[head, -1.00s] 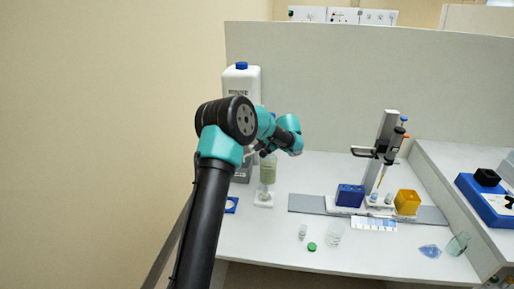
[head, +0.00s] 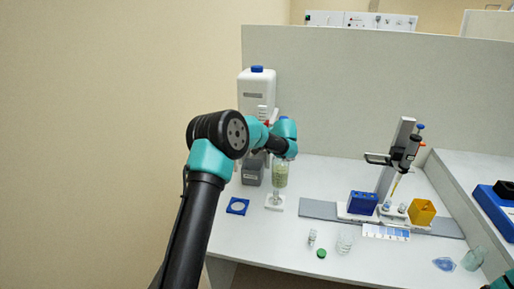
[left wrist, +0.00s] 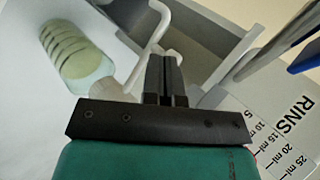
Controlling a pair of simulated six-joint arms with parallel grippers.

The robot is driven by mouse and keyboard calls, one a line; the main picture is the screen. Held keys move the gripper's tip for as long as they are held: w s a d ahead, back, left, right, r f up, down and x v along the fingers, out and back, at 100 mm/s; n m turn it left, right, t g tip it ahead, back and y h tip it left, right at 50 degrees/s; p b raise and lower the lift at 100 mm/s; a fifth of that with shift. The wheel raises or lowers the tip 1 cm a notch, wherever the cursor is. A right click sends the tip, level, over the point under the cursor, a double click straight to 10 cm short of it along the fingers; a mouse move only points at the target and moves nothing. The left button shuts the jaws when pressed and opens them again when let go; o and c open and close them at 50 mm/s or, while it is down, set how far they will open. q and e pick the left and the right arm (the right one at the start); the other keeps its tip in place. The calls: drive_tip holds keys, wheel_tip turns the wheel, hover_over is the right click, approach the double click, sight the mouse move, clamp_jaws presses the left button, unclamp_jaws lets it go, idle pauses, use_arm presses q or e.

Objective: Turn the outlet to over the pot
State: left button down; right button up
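A white, bent outlet tube (left wrist: 163,22) runs down to my left fingertips in the left wrist view. My left gripper (left wrist: 164,62) has its dark fingers close together, with only a thin slit between them. The tube passes at the fingertips; I cannot tell whether it is pinched or just behind them. A pale green, ribbed vessel (left wrist: 78,52) lies left of the fingers in that view; it also shows in the head view (head: 280,176). In the head view my left forearm hides the gripper. I cannot tell which vessel is the pot.
A white bottle with a blue cap (head: 257,84) stands behind my left arm. A blue square holder (head: 237,206) and white stand (head: 275,203) are in front. A small vial (head: 312,238), green cap (head: 321,253) and beaker (head: 344,244) stand nearer. A blue rack (head: 362,204) is right.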

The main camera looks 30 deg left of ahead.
use_arm(q)
drive_tip(key=shift+w, duration=0.15)
idle(0.5)
drive_tip(key=shift+d, duration=0.75)
drive_tip(key=s+d+f+v, duration=0.1)
drive_tip(key=s+v, duration=0.1)
drive_tip(key=v, duration=1.1)
drive_tip(key=shift+s+f, duration=0.15)
drive_tip(key=shift+f, duration=0.25)
